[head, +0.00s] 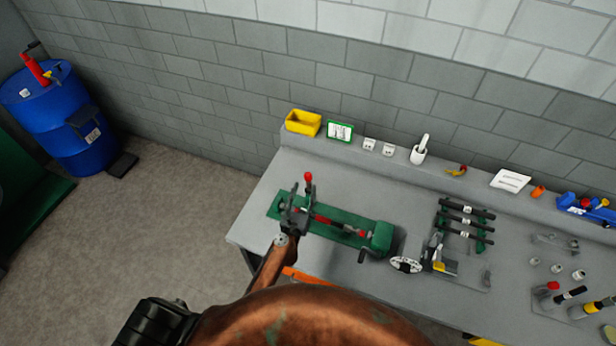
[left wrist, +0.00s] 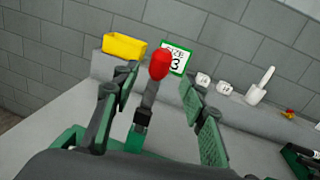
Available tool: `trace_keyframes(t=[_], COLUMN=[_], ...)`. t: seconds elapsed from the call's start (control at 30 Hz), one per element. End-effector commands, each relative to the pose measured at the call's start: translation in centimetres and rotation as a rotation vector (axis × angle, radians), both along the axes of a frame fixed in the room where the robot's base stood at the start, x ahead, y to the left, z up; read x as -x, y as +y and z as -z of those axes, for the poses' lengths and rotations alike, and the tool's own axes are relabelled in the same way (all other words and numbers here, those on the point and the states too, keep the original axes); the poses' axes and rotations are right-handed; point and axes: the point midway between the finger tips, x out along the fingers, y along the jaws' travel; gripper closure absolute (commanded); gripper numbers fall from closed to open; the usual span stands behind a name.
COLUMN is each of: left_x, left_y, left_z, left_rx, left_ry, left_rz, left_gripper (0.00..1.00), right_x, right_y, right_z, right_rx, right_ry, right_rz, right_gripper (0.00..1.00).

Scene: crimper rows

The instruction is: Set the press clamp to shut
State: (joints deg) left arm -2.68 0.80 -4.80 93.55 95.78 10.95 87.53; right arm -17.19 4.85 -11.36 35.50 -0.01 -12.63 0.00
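The press clamp is a green bench tool (head: 345,229) with red parts along it, lying on the grey bench. Its lever with a red knob (head: 308,177) stands up at the tool's left end. In the left wrist view the red knob (left wrist: 160,64) and its dark shaft are upright between my fingers. My left gripper (head: 298,208) is at that left end of the tool. In the left wrist view its fingers (left wrist: 157,90) are spread wide, one each side of the lever, with gaps visible. The lever's foot is partly hidden. My right gripper is not in view.
A yellow bin (head: 303,123), a green-framed size card (head: 340,131) and a mortar with pestle (head: 419,150) stand along the back ledge. A dark rack (head: 466,222) and small parts lie to the right. A blue drum (head: 60,120) stands on the floor at left.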

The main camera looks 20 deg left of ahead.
Motion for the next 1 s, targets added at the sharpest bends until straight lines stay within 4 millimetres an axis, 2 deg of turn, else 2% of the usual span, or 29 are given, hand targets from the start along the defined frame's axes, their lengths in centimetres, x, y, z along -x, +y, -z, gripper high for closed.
trace_keyframes(t=[0.2,0.4,0.57,0.8,1.0], left_x=[-3.5,-6.0,-6.8,-6.8,-6.8], left_y=[0.4,0.7,0.8,0.8,0.8], left_z=[-0.1,0.0,-0.1,-0.1,-0.1], left_rx=[-0.005,-0.006,-0.006,-0.007,-0.007], left_ry=[-0.002,-0.001,-0.001,-0.001,-0.001], left_rz=[0.002,0.003,0.002,0.002,0.002], left_gripper=[0.6,0.6,0.6,0.6,0.73], right_x=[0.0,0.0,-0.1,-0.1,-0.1], right_y=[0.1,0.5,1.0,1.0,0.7], right_z=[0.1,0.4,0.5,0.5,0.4], right_rx=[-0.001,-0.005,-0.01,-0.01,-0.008], right_ry=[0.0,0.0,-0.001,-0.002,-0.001], right_rz=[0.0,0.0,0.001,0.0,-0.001], right_gripper=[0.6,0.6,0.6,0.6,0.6])
